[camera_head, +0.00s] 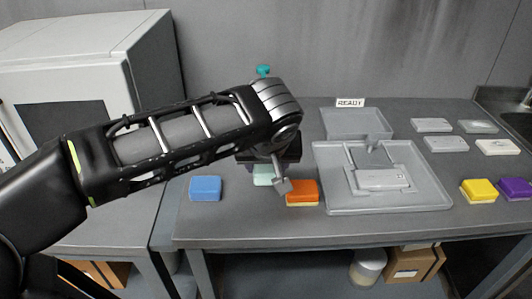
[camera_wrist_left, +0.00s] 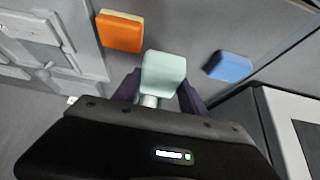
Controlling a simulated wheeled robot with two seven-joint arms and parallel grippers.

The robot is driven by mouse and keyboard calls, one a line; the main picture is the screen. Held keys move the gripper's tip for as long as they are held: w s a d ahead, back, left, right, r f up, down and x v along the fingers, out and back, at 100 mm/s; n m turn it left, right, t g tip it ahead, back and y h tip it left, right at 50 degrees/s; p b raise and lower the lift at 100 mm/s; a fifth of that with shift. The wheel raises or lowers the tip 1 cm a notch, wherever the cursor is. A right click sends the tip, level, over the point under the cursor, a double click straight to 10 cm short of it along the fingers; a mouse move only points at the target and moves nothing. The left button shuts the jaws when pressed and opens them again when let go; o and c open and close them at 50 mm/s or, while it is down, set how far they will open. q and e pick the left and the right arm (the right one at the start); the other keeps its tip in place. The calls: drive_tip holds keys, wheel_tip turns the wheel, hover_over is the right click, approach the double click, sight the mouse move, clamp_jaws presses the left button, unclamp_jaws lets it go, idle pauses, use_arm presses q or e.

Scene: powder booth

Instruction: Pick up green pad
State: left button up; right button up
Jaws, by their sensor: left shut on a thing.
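The pale green pad (camera_head: 263,177) shows just below my left wrist in the head view, between a blue pad and an orange pad. In the left wrist view the green pad (camera_wrist_left: 163,72) sits between the two dark fingers of my left gripper (camera_wrist_left: 160,95). The left gripper (camera_head: 266,166) is shut on it. The wrist and arm cover the pad's upper part in the head view. I cannot tell whether the pad touches the table. My right gripper is in neither view.
The blue pad (camera_head: 205,188) lies left and the orange pad (camera_head: 302,193) close right. A grey tray (camera_head: 432,196) stands right of them. Yellow (camera_head: 478,190) and purple (camera_head: 515,188) pads lie far right. A white cabinet (camera_head: 90,45) stands left.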

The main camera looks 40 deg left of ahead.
use_arm(q)
drive_tip(key=shift+s+d, duration=0.1)
drive_tip(key=shift+s, duration=0.05)
idle(0.4)
drive_tip(key=o, duration=1)
drive_tip(key=shift+c, duration=0.2)
drive_tip(key=c, duration=0.7)
